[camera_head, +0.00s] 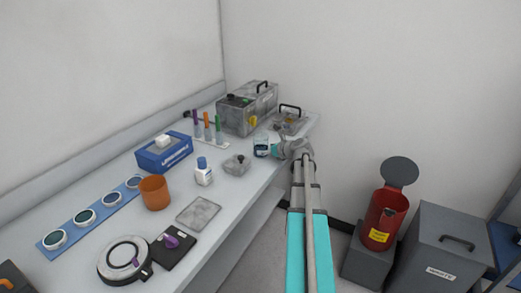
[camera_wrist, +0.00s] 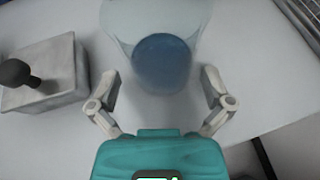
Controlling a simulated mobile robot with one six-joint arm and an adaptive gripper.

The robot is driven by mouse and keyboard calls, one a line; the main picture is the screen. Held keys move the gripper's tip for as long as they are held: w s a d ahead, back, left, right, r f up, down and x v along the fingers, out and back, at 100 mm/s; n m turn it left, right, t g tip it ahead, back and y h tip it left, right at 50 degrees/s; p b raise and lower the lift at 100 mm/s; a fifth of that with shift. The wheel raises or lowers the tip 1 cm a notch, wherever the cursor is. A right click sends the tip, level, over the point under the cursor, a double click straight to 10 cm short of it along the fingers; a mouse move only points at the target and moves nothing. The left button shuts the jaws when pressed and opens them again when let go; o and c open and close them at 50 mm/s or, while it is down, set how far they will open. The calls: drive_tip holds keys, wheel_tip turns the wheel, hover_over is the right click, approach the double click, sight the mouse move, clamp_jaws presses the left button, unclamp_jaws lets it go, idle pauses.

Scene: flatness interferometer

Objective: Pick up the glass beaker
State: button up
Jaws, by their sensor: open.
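The glass beaker (camera_head: 261,147) stands upright on the bench near its right front edge in the head view. It is clear and seems to hold a dark blue liquid. In the wrist view the beaker (camera_wrist: 160,50) is at the top middle, just beyond and between my fingertips. My gripper (camera_wrist: 160,82) is open, with one finger toward each side of the beaker. No contact between the fingers and the glass can be made out. In the head view my gripper (camera_head: 276,149) is right beside the beaker, and its fingers are hard to see.
A grey block with a dark knob (camera_wrist: 45,75) stands left of my left finger; it also shows in the head view (camera_head: 237,164). The bench edge is close on the right.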

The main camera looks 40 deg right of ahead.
sight(266, 141)
drive_tip(key=shift+b+x, duration=0.4)
drive_tip(key=shift+x, duration=1.05)
drive_tip(key=c, duration=0.9)
drive_tip(key=shift+r+p, duration=0.5)
drive_tip(key=shift+r+p, duration=1.2)
drive_tip(key=shift+s+a+r+p, duration=0.6)
drive_tip(key=shift+s+r+p, duration=1)
drive_tip(key=shift+s, duration=0.65)
drive_tip(key=shift+s+a+r+p, duration=0.6)
drive_tip(key=shift+s+r+p, duration=1)
drive_tip(key=shift+s, duration=0.6)
drive_tip(key=shift+s+a+r+p, duration=0.55)
drive_tip(key=shift+s+r+p, duration=1.05)
drive_tip(key=shift+s, duration=0.65)
drive_tip(key=shift+s, duration=0.1)
